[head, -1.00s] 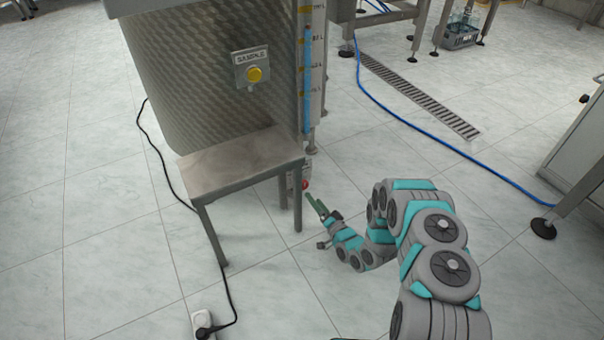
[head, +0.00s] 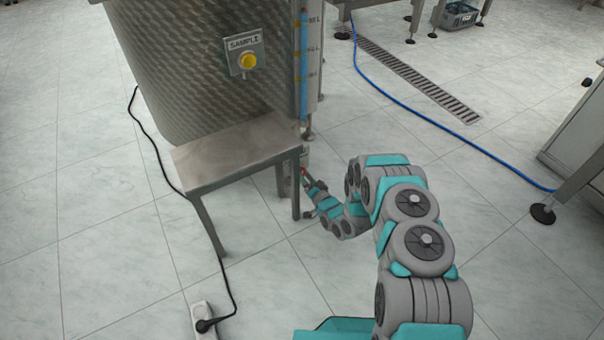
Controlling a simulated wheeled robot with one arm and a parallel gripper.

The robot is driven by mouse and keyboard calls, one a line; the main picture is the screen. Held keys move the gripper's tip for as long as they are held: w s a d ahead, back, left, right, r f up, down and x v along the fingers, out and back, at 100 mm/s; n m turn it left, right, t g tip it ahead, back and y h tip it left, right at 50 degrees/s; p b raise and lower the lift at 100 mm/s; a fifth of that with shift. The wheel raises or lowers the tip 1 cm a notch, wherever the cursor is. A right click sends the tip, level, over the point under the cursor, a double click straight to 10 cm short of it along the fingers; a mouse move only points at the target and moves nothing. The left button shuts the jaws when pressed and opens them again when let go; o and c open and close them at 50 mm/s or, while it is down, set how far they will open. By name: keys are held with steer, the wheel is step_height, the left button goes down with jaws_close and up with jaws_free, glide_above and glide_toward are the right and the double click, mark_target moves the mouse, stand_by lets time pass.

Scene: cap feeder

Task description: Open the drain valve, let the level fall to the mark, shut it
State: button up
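The metal tank (head: 190,70) stands at the upper left. The drain valve (head: 303,171) shows as a small red spot low behind the table's right legs, mostly hidden. My gripper (head: 308,181) is right at the red part, with its fingers reaching toward the tank. The fingers are small and partly hidden, so I cannot tell whether they are open or shut, or whether they touch the valve.
A small metal table (head: 235,150) stands in front of the tank, its right leg close to my gripper. A yellow button under a sample sign (head: 246,52) is on the tank. A black cable (head: 160,155) runs to a power strip (head: 203,318). Floor to the right is clear up to a blue hose (head: 430,130).

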steer(key=c, duration=1.4)
